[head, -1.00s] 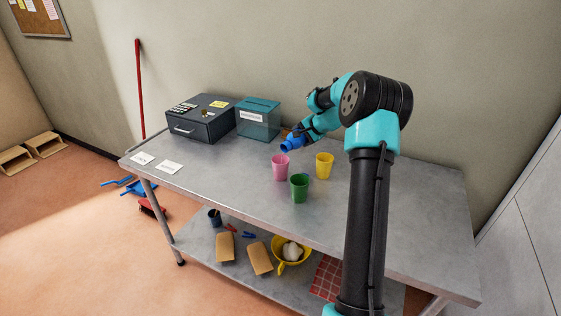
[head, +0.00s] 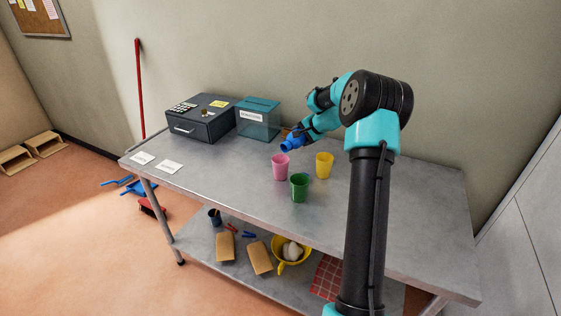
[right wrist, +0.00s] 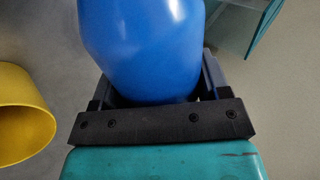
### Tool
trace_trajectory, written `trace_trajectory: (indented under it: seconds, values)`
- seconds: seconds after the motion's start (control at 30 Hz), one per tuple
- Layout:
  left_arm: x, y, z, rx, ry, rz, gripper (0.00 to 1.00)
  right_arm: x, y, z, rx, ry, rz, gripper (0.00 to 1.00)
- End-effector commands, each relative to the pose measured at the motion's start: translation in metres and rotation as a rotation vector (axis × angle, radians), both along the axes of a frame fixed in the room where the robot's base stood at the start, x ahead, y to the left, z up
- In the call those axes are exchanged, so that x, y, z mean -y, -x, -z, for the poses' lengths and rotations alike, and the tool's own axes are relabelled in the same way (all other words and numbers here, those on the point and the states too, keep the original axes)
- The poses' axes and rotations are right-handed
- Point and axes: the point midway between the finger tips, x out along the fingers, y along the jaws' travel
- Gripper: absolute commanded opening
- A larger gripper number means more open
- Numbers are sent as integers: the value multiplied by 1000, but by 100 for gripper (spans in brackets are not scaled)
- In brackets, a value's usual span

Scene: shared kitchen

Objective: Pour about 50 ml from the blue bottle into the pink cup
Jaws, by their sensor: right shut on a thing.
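The blue bottle (head: 291,144) is held above the table behind the pink cup, tilted with its mouth end low and pointing left toward the cup. My right gripper (right wrist: 155,105) is shut on the bottle, which fills the upper middle of the right wrist view (right wrist: 140,45). In the head view the jaws are mostly hidden by the arm. The pink cup (head: 280,168) stands upright on the table, just below and in front of the bottle's mouth. I cannot see any liquid or the inside of the cup clearly. My left gripper is not in view.
A green cup (head: 299,188) and a yellow cup (head: 324,165) stand close to the pink cup. A dark cash box (head: 203,122) and a teal clear box (head: 259,122) stand at the back left. The table's right side (head: 430,215) is clear.

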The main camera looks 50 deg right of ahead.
Motion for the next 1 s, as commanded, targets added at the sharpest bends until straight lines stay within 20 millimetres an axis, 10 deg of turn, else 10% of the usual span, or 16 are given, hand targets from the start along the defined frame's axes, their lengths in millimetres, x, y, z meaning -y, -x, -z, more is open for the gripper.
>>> trace_trajectory:
  seconds: [1.0]
  values:
    - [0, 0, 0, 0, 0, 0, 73, 16, 13, 29, -12, -313, 16, 32]
